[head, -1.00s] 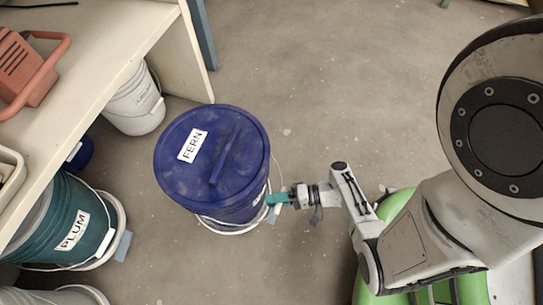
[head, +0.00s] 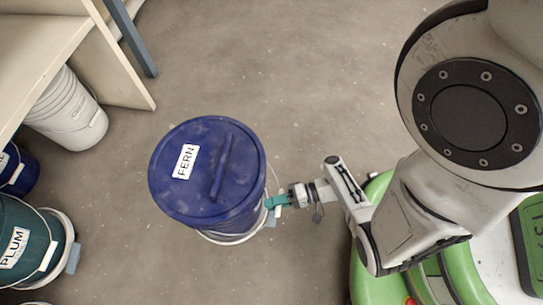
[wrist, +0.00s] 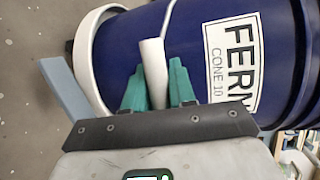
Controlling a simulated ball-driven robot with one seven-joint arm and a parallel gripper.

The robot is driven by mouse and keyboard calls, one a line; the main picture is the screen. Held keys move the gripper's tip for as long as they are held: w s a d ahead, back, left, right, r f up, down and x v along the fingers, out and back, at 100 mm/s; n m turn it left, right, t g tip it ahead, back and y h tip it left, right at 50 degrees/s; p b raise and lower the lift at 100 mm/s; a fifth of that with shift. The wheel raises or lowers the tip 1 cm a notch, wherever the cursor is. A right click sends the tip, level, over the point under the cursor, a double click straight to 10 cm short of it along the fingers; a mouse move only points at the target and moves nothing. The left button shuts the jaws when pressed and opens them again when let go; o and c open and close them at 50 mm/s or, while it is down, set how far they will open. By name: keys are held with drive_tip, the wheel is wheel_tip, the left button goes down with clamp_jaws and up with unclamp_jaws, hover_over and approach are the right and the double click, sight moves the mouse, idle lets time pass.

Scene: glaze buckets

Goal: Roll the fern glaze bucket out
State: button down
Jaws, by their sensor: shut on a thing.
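The fern bucket (head: 208,172) is dark blue with a closed lid and a white FERN label. It stands upright on a pale round dolly (head: 232,237) on the open floor, clear of the bench. My gripper (head: 272,202) is at the bucket's right side in the head view. In the wrist view its teal fingers (wrist: 157,88) are shut on the white grip of the bucket's handle (wrist: 154,70). The FERN CONE 10 label (wrist: 233,62) is beside the fingers. The dolly's rim (wrist: 95,60) and a blue-grey tab (wrist: 75,92) also show there.
The bench (head: 50,40) is at the upper left, with a blue-grey post (head: 132,38) at its end. A white bucket (head: 68,110), another blue bucket (head: 18,170) and the teal plum bucket (head: 28,245) stand at the left. The floor above and below the fern bucket is clear.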

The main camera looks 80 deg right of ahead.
drive_tip(key=shift+s, duration=0.4)
drive_tip(key=c, duration=1)
unclamp_jaws()
drive_tip(key=shift+c, duration=0.2)
